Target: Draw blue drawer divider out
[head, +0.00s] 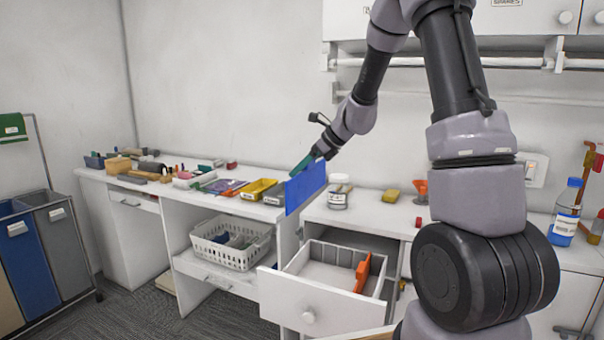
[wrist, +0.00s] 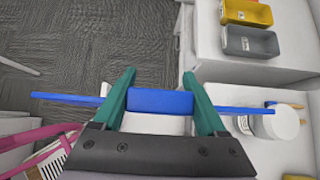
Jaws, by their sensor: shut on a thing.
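The blue drawer divider (head: 306,187) is a flat blue panel, held upright above the open drawer (head: 312,317). In the wrist view the divider (wrist: 160,101) runs across the picture, seen along its top edge. My gripper (head: 303,164) has teal fingers. In the wrist view my gripper (wrist: 158,100) is shut on the thick middle part of the divider, one finger at each end of it. The divider looks clear of the drawer. An orange divider (head: 362,272) stands in the right part of the drawer.
A lidded jar (head: 338,195) stands on the counter just right of the divider. Yellow (head: 258,188) and grey bins lie to its left. A white basket (head: 232,244) with things inside sits on a lower shelf. Several small items crowd the far left counter.

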